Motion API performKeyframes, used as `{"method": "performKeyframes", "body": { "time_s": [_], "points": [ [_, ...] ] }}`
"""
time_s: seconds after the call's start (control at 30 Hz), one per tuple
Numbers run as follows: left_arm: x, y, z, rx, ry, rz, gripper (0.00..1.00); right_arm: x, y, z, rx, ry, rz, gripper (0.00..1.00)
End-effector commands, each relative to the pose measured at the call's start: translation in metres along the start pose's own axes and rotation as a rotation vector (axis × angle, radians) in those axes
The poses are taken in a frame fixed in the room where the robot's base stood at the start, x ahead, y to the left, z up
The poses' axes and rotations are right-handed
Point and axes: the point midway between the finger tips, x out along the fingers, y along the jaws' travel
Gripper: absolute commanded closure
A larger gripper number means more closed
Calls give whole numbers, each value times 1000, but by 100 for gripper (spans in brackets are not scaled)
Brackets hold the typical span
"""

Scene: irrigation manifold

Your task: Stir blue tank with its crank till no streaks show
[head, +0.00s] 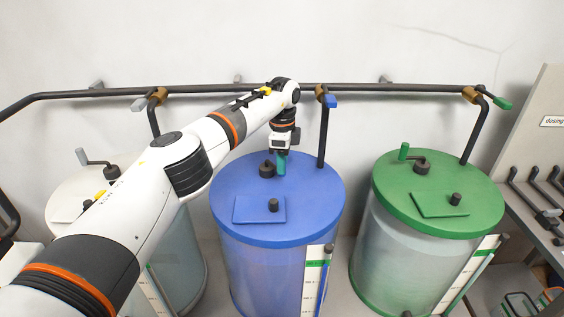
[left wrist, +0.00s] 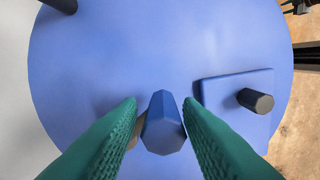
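The blue tank (head: 262,275) stands in the middle of the head view under a blue lid (head: 310,180). Its body looks cloudy blue; I cannot make out clear streaks. My left gripper (head: 281,163) points down over the far part of this lid, beside the dark crank hub (head: 267,169). In the left wrist view its green fingers (left wrist: 160,105) stand on both sides of the blue crank handle (left wrist: 163,125). The right finger looks close against the handle and a thin gap shows at the left, so firm grip is unclear. My right gripper is out of view.
A green-lidded tank (head: 400,260) stands at right, its green crank handle (head: 404,151) upright. A white-lidded tank (head: 62,205) stands at left, partly behind my left arm. A dark pipe (head: 210,90) with valves runs along the wall. A blue-tank downpipe (head: 323,135) rises close right of my gripper.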

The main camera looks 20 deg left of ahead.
Motion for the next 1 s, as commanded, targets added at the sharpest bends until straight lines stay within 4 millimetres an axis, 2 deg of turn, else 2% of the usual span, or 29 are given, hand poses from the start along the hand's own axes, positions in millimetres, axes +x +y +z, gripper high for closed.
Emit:
{"method": "performKeyframes", "body": {
  "time_s": [0.33, 0.47, 0.57, 0.77, 0.9, 1.0],
  "points": [
    [2, -1, 0, 0, 1, -6, 57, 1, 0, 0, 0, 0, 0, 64],
    [-6, -1, 0, 0, 1, -4, 57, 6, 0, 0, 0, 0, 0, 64],
    [-22, 0, 0, 0, 1, -2, 57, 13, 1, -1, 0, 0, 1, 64],
    [-68, 0, 1, -2, 0, -1, 57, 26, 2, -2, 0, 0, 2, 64],
    [-97, 0, 1, -3, 0, -2, 57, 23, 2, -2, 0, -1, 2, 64],
    [-110, 0, 1, -2, 1, -6, 57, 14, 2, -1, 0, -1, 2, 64]
  ]
}}
